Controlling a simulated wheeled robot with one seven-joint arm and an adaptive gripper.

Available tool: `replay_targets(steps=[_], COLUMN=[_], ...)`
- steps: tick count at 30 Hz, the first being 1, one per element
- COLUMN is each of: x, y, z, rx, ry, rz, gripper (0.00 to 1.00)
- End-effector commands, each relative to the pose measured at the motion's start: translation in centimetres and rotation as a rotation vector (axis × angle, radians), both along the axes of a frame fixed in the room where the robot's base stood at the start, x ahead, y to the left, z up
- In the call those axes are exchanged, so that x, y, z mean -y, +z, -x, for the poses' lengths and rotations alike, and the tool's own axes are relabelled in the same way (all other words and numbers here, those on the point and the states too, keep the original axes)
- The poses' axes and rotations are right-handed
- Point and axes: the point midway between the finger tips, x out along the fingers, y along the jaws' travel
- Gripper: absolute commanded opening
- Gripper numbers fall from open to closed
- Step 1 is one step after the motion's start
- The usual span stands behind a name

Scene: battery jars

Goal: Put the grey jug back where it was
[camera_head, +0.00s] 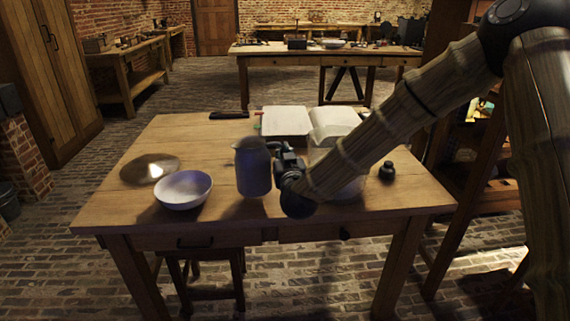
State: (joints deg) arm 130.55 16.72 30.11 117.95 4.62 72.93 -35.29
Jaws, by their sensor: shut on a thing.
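The grey jug (254,172) is upright near the middle front of the wooden table (345,196). My gripper (273,153) comes in from the right and is shut on the upper right side of the jug. The fingertips are small and dark in this view. A dark patch of shadow lies around the foot of the jug. I cannot tell whether its base touches the tabletop or hangs slightly above it.
A white bowl (183,190) stands left of the jug, with a round metal plate (150,168) behind it. White open boxes (285,121) and a flat black object (229,115) lie at the back. A small dark jar (387,171) stands right. My arm hides part of the table's right side.

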Motion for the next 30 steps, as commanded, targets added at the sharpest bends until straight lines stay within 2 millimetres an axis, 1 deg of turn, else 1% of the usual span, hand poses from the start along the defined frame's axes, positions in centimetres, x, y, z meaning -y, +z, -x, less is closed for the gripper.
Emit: replay_targets(steps=[5,6,9,12,25,26,27,29,30], x=[-0.2,-0.1,-0.1,-0.1,-0.2,-0.1,-0.1,-0.1,-0.1], y=[-0.1,-0.9,-2.3,-3.3,-3.7,-3.8,-3.8,-3.8,-3.8], z=[-1.0,-0.9,-0.8,-0.8,-0.8,-0.8,-0.8,-0.8,-0.8], rx=[0.002,-0.001,-0.001,-0.001,0.002,0.001,0.001,0.001,0.001], ry=[-0.002,-0.002,-0.001,-0.002,-0.001,-0.001,-0.001,-0.001,-0.001], rz=[-0.001,-0.001,-0.001,-0.001,0.000,0.001,0.000,0.000,0.000], gripper=[0.00,0.00,0.00,0.00,0.00,0.13,0.20,0.30,0.30])
